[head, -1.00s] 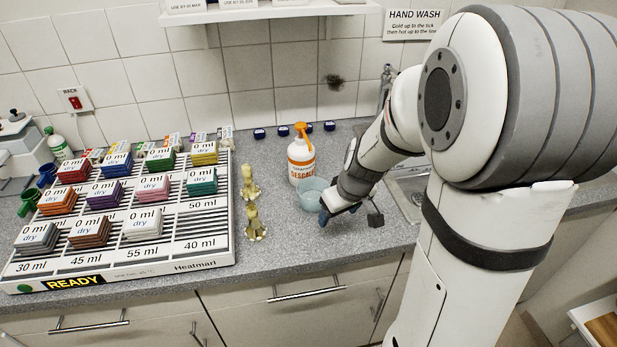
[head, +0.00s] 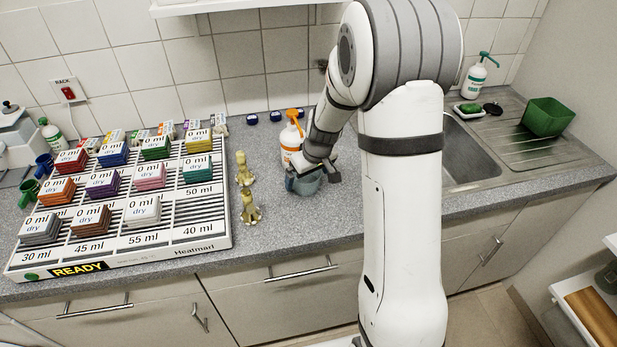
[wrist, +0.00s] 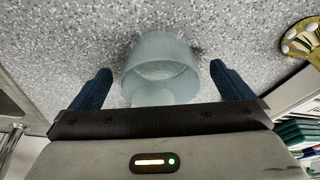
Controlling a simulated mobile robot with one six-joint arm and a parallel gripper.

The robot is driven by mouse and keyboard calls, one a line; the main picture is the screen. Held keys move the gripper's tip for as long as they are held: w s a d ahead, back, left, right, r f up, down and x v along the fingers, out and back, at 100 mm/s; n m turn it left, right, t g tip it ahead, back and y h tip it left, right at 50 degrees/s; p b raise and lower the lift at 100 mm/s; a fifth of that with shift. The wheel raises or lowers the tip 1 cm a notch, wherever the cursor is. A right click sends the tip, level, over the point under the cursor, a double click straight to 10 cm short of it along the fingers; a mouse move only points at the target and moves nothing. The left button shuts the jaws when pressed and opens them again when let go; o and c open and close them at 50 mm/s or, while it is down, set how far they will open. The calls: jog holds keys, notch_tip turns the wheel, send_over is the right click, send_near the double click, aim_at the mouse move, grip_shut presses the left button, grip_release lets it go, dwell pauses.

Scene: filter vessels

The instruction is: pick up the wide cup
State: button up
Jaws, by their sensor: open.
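The wide cup (head: 308,186) is pale blue-green and see-through. It stands on the grey speckled counter, in front of and slightly right of the white and orange bottle. My gripper (head: 310,178) is at the cup and hides part of it in the head view. In the wrist view the cup (wrist: 160,62) shows its round opening between the two dark blue fingers of my gripper (wrist: 160,70). The fingers are spread, with a gap on each side of the cup. Nothing is held.
The orange-topped bottle (head: 291,142) stands close behind the cup. A white rack (head: 205,228) with coloured blocks fills the counter's left. A sink (head: 470,160) is at the right. The counter's front edge is clear.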

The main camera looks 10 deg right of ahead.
jog(key=shift+w+a+f+p, duration=0.15)
jog(key=shift+w+f, duration=0.05)
jog(key=shift+w, duration=0.2)
jog(key=shift+w+a+f+p, duration=0.15)
jog(key=shift+w, duration=0.2)
jog(key=shift+f, duration=0.25)
jog(key=shift+c, duration=0.2)
jog(key=c, duration=1)
jog(key=shift+r, duration=0.1)
